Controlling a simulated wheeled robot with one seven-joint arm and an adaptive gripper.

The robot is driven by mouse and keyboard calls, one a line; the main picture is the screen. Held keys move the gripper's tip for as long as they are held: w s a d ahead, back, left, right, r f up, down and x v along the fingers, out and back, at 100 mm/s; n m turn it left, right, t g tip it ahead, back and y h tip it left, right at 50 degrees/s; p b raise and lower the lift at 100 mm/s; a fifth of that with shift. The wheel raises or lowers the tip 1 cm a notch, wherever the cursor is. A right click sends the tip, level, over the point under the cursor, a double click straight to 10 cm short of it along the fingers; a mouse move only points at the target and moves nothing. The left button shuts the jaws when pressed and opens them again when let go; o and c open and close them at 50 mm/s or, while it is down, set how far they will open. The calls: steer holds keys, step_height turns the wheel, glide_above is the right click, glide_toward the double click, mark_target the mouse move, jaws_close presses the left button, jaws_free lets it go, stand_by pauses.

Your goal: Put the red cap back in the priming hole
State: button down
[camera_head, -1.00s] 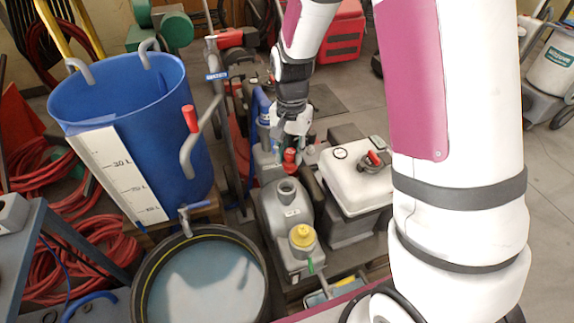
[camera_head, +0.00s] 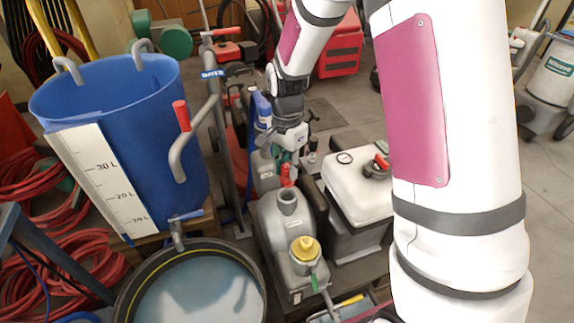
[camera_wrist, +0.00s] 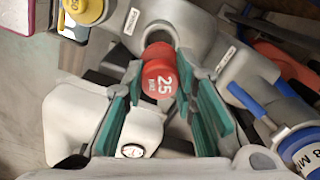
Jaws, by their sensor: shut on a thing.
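My gripper (camera_head: 287,164) is shut on the red cap (camera_head: 287,175), which hangs from it just behind and above the priming hole (camera_head: 288,194) in the neck of the grey pump (camera_head: 276,225). The cap and the neck look apart. In the wrist view, the red cap (camera_wrist: 161,75) marked "25" sits between the green pads of my gripper (camera_wrist: 160,80). The grey neck (camera_wrist: 159,33) is partly hidden behind the cap there, so the exact gap cannot be told.
A yellow cap (camera_head: 304,248) stands on the near end of the pump. A white tank (camera_head: 355,185) with a gauge is on the right. A blue barrel (camera_head: 125,150) and a round water tub (camera_head: 262,290) are on the left.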

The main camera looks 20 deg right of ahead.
mark_target(287, 185)
steer(key=shift+f+b, duration=0.75)
steer(key=shift+f, duration=0.45)
steer(key=shift+f+b, duration=1.15)
steer(key=shift+f, duration=1.05)
steer(key=c, duration=1.2)
jaws_free()
